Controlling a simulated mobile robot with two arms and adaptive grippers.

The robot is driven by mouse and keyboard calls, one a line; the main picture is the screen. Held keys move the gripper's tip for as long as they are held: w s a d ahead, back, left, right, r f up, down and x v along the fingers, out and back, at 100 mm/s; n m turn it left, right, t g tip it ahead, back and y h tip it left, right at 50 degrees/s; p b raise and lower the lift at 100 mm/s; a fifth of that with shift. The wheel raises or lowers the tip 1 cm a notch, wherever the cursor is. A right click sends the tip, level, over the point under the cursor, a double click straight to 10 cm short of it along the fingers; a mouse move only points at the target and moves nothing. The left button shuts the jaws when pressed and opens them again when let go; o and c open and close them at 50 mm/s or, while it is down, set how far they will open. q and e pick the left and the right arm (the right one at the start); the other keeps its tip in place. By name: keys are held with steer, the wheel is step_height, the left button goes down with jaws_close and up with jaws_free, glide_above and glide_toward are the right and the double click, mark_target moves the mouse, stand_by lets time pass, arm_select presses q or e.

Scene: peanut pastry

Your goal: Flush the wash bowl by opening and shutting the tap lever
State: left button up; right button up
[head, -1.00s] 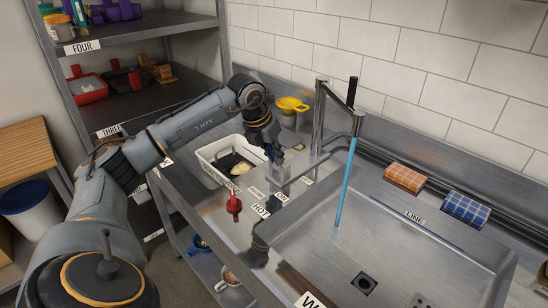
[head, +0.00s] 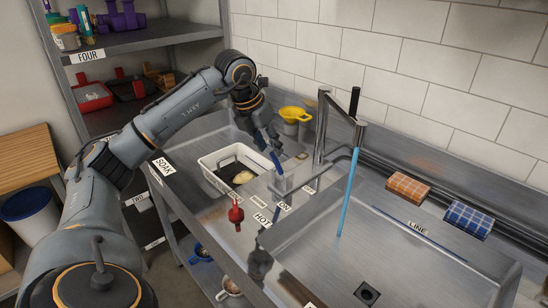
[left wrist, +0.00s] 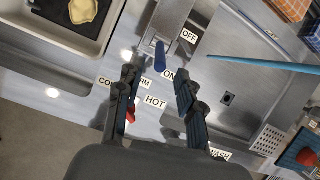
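The blue tap lever (head: 277,163) stands on a metal block beside the wash bowl (head: 400,262). In the left wrist view the blue lever (left wrist: 160,57) points toward the ON label (left wrist: 169,74), away from the OFF label (left wrist: 189,36). A light blue stream of water (head: 347,195) runs from the tap spout (head: 357,130) into the bowl. My left gripper (head: 267,143) is just behind and left of the lever. In the left wrist view my left gripper (left wrist: 158,78) is open and empty, with the lever beyond its fingertips. My right gripper is not in view.
A white tub (head: 208,165) with a dark tray and a pale piece sits left of the lever. A red knob (head: 236,214) stands near the HOT label.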

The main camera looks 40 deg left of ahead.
arm_select(q)
steer(key=v, duration=0.4)
stand_by(0.5)
